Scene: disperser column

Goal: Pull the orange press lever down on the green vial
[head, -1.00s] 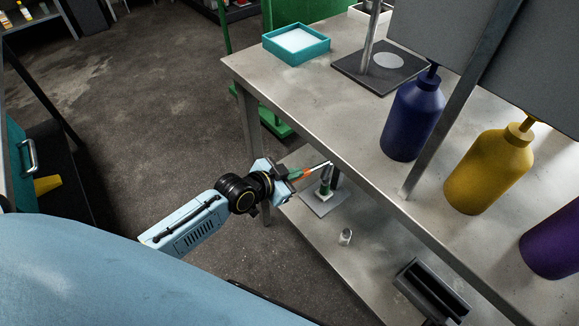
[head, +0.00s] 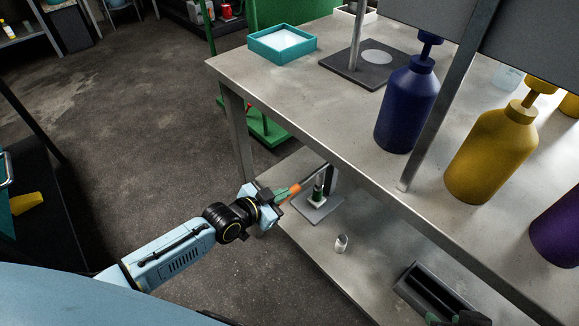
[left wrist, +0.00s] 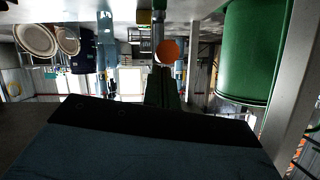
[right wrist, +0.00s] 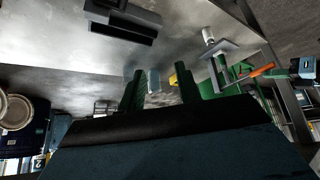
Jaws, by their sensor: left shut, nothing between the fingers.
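The press stands on the lower shelf, on a grey base plate (head: 316,213). A small green vial (head: 318,190) stands upright on that plate. The press lever's orange end (head: 295,187) points left toward my left gripper (head: 284,194). That gripper is shut and empty, its green fingertips right by the orange end; touching or apart I cannot tell. In the left wrist view the orange end (left wrist: 168,50) shows as a disc just past the shut fingers (left wrist: 164,85). My right gripper (right wrist: 160,88) is open and empty; the right wrist view also shows the orange lever (right wrist: 262,71).
A small clear vial (head: 341,243) and a dark grey slotted holder (head: 415,290) are on the lower shelf. The tabletop above carries a teal tray (head: 262,45), a blue bottle (head: 405,110) and a yellow bottle (head: 490,155). Open floor (head: 110,160) lies left of the table.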

